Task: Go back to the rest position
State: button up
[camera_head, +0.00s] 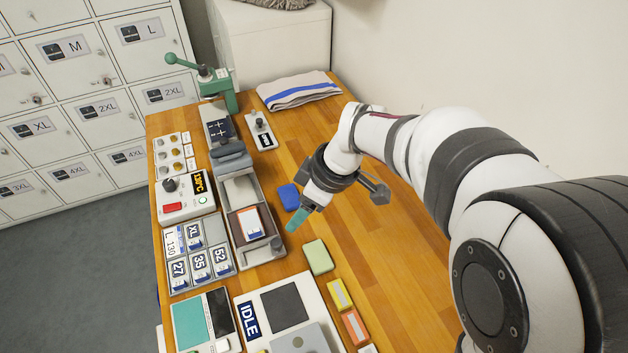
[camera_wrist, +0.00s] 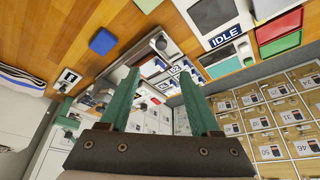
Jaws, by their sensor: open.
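My gripper (camera_head: 297,219) hangs over the wooden table, right of the long grey press bed (camera_head: 262,256). Its two teal fingers stand apart in the wrist view (camera_wrist: 160,78), with nothing held between them. Behind the gripper my arm reaches in from the right. A blue block (camera_head: 289,197) lies on the table close to the gripper; it also shows in the wrist view (camera_wrist: 103,41), clear of the fingers. The gripper's height above the table is hard to tell.
A control box (camera_head: 187,198) and a tray of size tags (camera_head: 205,284) stand left of the bed. A green block (camera_head: 318,257) and the IDLE panel (camera_head: 300,276) are nearer. A green lever press (camera_head: 218,80) and folded towel (camera_head: 298,90) are at the back. The table's right is bare.

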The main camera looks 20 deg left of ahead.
dwell(0.3)
jog(key=s+d+r+m, duration=0.2)
jog(key=s+d+m, duration=0.15)
jog(key=d, duration=0.25)
jog(key=s+d+r+m, duration=0.2)
jog(key=d+m, duration=0.3)
jog(key=d, duration=0.1)
jog(key=s+d+f+m+h, duration=0.1)
jog(key=s+d+m+h, duration=0.1)
jog(key=s+d+m, duration=0.9)
jog(key=s+m, duration=0.2)
jog(key=m, duration=0.2)
jog(key=shift+s+d+f+h, duration=0.15)
jog(key=shift+d+f+h, duration=0.05)
jog(key=shift+h, duration=0.1)
